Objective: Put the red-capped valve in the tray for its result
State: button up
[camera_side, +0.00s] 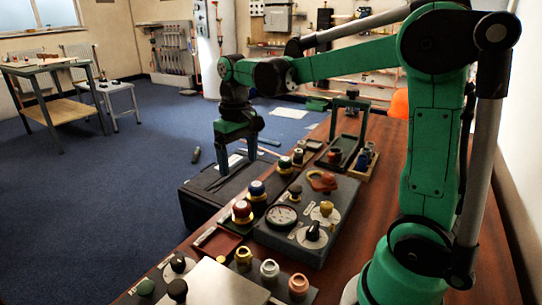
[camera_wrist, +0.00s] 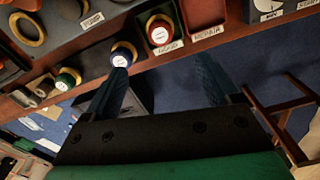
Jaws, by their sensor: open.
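A blue-capped valve (camera_side: 257,190) stands close to the red-capped one; a green-capped valve (camera_wrist: 67,78) is farther left in the wrist view. A panel with a gauge (camera_side: 282,217) and knobs is on the right. A dark box (camera_side: 225,190) lies below my gripper.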

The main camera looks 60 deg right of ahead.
jog(key=s+a+f+n+t, duration=0.1)
jog(key=s+a+n+t, duration=0.1)
jog(key=s+a+t, duration=0.4)
jog(key=shift+s+a+t, duration=0.25)
jog(key=shift+a+t, duration=0.35)
jog(key=shift+a, duration=0.15)
dwell(0.7)
